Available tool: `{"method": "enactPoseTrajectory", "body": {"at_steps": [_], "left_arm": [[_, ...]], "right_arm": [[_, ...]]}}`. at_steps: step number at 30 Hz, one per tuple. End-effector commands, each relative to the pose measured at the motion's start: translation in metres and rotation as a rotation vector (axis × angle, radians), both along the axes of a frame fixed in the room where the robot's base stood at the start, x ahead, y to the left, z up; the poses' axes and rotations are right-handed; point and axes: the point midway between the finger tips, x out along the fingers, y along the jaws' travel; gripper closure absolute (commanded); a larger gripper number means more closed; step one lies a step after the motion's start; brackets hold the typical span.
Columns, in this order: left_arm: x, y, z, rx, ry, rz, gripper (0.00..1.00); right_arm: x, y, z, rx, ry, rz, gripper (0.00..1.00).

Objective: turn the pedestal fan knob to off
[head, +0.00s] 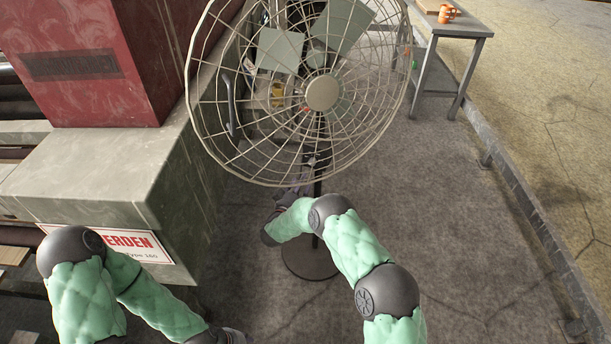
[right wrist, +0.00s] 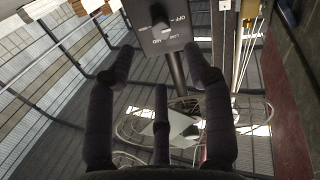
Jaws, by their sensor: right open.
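The pedestal fan (head: 322,93) stands in the middle of the head view, with a round wire cage, a dark pole and a round base (head: 310,262). Its control box and knob are hard to make out there. In the right wrist view the dark control box (right wrist: 178,38) is at the top, with OFF, LOW and MED lettering around the knob (right wrist: 159,14). The exact knob setting is unclear. My right gripper (right wrist: 160,66) is open and empty, its fingers below the box, apart from the knob. In the head view it is partly hidden near the pole (head: 296,188).
A grey machine bed with a red housing (head: 95,60) stands on the left, close to the fan. A table (head: 450,28) with an orange mug (head: 447,13) is at the back right. The concrete floor right of the fan is clear up to a low kerb (head: 530,210).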

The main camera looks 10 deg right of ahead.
Motion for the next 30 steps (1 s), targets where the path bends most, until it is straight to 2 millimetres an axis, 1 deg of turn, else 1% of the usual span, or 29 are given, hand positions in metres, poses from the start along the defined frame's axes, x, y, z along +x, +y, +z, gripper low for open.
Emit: {"method": "enactPoseTrajectory", "body": {"at_steps": [3, 7, 23, 26, 29, 30], "left_arm": [[0.000, 0.000, 0.000, 0.000, 0.000, 0.000, 0.60], [0.000, 0.000, 0.000, 0.000, 0.000, 0.000, 0.60], [0.000, 0.000, 0.000, 0.000, 0.000, 0.000, 0.60], [0.000, 0.000, 0.000, 0.000, 0.000, 0.000, 0.60], [0.000, 0.000, 0.000, 0.000, 0.000, 0.000, 0.60], [0.000, 0.000, 0.000, 0.000, 0.000, 0.000, 0.60]], "right_arm": [[-0.010, 0.008, 0.000, 0.000, 0.000, 0.001, 0.48], [-0.016, 0.012, 0.000, 0.001, 0.000, 0.001, 0.48], [-0.017, 0.012, -0.001, 0.002, 0.001, 0.001, 0.48], [-0.018, 0.011, -0.009, 0.020, 0.022, 0.025, 0.48], [-0.024, 0.011, -0.030, 0.080, 0.081, 0.088, 0.48], [-0.028, 0.012, -0.043, 0.116, 0.116, 0.124, 0.48]]}}
